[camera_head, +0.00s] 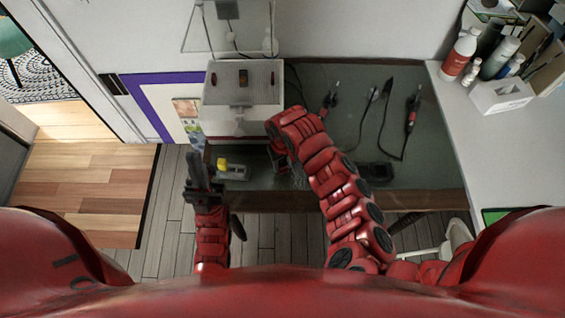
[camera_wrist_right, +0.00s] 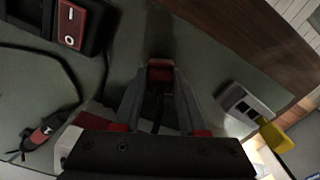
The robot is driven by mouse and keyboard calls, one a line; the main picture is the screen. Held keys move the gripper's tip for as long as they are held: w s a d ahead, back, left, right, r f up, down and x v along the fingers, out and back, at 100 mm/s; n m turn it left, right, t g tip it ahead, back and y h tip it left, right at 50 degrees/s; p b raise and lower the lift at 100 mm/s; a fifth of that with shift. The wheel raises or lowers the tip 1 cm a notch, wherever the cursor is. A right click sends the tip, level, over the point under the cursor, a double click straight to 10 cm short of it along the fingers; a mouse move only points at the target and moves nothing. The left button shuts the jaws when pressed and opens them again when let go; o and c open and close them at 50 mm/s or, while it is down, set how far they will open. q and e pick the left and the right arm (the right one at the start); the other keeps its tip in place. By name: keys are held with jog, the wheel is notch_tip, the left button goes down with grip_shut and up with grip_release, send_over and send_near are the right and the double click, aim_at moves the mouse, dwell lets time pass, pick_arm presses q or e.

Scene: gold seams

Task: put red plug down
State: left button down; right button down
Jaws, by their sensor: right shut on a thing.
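My right gripper (camera_wrist_right: 160,75) is shut on a small red plug (camera_wrist_right: 160,66) in the right wrist view, with the dark green-grey bench top behind it. In the head view the right gripper (camera_head: 278,160) is low over the bench near its front edge, and the plug is hidden there by my arm. My left gripper (camera_head: 197,168) is at the bench's left front corner with nothing seen in it. Its jaw gap is not clear. Whether the plug touches the bench is not clear.
A grey block with a yellow part (camera_head: 222,164) lies left of the right gripper. A white box (camera_head: 243,95) stands behind. A red rocker switch (camera_wrist_right: 72,25) and a red-handled tool (camera_wrist_right: 40,136) lie nearby. Corded tools (camera_head: 411,115) lie right. The middle of the bench (camera_head: 350,115) is mostly clear.

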aim_at(283, 163)
jog(key=shift+f, duration=0.3)
jog(key=shift+c, duration=2.3)
grip_release()
jog(key=shift+r+p, duration=0.5)
jog(key=shift+r, duration=0.3)
jog(key=shift+w+r+b, duration=0.1)
jog(key=shift+r+b, duration=0.1)
jog(key=shift+b, duration=0.1)
notch_tip(283, 163, up, 5)
jog(key=shift+f+b, duration=0.15)
jog(key=shift+b, duration=0.45)
notch_tip(283, 163, up, 7)
jog(key=p, duration=0.1)
jog(key=shift+f+p, duration=0.2)
jog(key=shift+p, duration=0.15)
